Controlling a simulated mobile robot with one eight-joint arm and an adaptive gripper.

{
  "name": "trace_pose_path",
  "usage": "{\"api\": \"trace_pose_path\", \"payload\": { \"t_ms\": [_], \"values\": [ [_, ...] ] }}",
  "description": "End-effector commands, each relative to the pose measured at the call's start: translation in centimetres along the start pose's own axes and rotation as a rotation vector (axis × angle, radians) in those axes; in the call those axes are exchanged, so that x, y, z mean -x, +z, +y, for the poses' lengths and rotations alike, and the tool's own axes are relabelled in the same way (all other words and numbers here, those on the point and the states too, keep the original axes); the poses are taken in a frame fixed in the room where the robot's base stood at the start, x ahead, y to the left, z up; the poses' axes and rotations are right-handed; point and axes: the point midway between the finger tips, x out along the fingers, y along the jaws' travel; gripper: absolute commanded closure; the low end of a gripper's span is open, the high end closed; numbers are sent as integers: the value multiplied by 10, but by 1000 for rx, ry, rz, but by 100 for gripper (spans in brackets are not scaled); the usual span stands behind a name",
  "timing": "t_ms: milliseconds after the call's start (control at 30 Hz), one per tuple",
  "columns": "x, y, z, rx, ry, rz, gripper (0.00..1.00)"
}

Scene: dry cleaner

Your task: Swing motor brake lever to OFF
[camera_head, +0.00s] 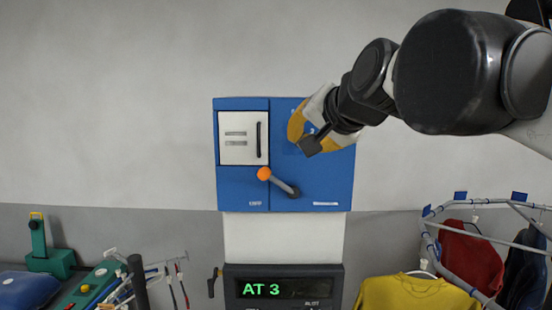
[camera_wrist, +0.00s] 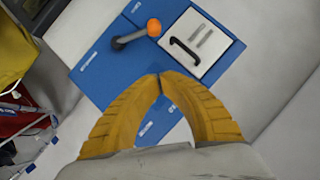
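The motor brake lever (camera_head: 280,183) is a short grey arm with an orange ball knob, on the lower part of a blue wall panel (camera_head: 235,189). From its pivot at lower right it slants up and left to the knob. In the wrist view the lever (camera_wrist: 131,38) shows near the top, apart from my fingers. My gripper (camera_head: 302,132) has yellow fingers and is in front of the panel's upper right, above and right of the knob. In the wrist view my gripper (camera_wrist: 160,78) has its fingertips together with nothing between them. The panel's small lettering is hard to read.
A white door with a black handle (camera_head: 238,138) is on the panel's left. Below is a display reading AT 3 (camera_head: 262,290). A clothes rail with a yellow garment (camera_head: 415,292) and a red one (camera_head: 470,255) stands at lower right. Green equipment (camera_head: 45,255) is at lower left.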

Motion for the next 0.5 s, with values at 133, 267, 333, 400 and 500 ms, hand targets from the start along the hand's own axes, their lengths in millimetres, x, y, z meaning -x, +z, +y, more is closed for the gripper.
{"api": "trace_pose_path", "payload": {
  "t_ms": [133,267,333,400,500],
  "values": [
    [-20,-2,-2,0,0,-1,100],
    [-48,-2,-2,1,0,-2,100],
    [-63,-2,-3,0,0,-2,100],
    [-78,-2,-3,-1,0,-2,100],
    [-98,-2,-2,1,0,-2,100]
  ]
}}
